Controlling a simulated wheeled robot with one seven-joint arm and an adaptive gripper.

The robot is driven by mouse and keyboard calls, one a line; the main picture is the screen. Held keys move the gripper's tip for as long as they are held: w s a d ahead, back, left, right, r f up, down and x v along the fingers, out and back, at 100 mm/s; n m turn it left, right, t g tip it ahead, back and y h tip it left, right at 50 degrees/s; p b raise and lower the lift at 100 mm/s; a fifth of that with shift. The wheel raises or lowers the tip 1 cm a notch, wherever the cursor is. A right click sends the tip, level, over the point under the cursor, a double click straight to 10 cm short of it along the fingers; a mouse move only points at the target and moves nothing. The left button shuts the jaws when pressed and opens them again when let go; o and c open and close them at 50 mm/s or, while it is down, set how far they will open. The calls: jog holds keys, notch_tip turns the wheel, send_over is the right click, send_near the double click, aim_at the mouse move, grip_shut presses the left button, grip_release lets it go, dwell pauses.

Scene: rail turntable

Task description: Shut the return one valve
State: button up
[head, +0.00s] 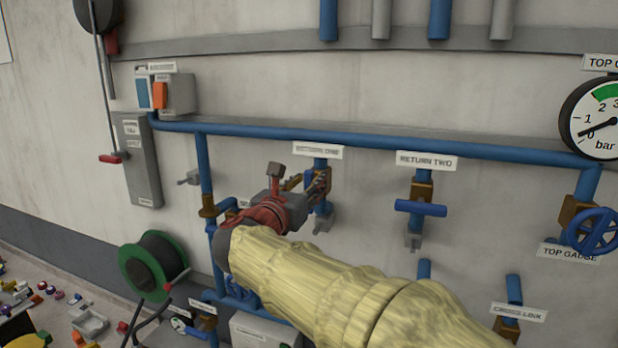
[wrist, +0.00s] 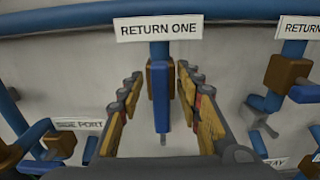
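The return one valve is under the RETURN ONE label (wrist: 158,28) in the wrist view. Its blue lever handle (wrist: 161,100) hangs vertically, in line with the pipe, in front of a brown body (wrist: 171,80). My gripper (wrist: 161,84) is open, with one finger on each side of the handle and visible gaps between. In the head view my gripper (head: 307,183) is at the valve below the RETURN ONE label (head: 318,150), and my gripper and arm hide most of the valve.
The return two valve (head: 420,208) is to the right, its blue handle crosswise. A blue handwheel (head: 594,232) and a pressure gauge (head: 597,118) are at far right. A blue pipe (head: 380,143) runs above. A hose reel (head: 152,265) and scattered parts are at lower left.

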jog(key=shift+w+d, duration=0.1)
jog(key=shift+w, duration=0.35)
grip_shut()
dwell(0.3)
